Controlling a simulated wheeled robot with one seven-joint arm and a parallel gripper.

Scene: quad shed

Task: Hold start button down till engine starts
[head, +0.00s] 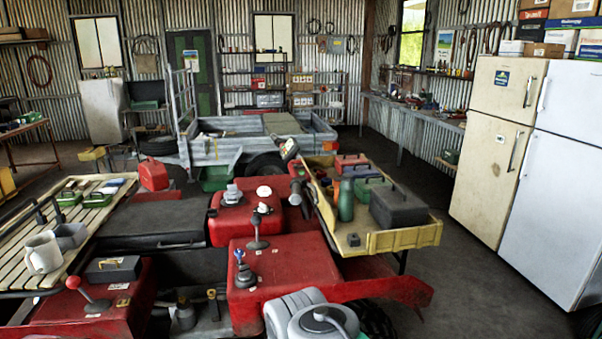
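The red quad (285,275) fills the lower middle of the head view, with a black seat (155,225) to the left. Its red panels carry a lever with a blue top (243,272), another dark lever (258,232) and a grey-white fitting (232,194). A round white piece (264,191) lies on the farther red panel. I cannot tell which small part, if any, is the start button. Rounded grey-white parts at the bottom edge look like my own arm. My gripper is not visible. Nothing visible shows whether the engine runs.
A yellow tray (390,240) holding a dark toolbox (398,206) and a green flask (346,200) stands at right. A slatted rack (20,240) with a mug (42,254) is at left. A trailer (255,140) stands behind. Floor is free before the fridges (495,140).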

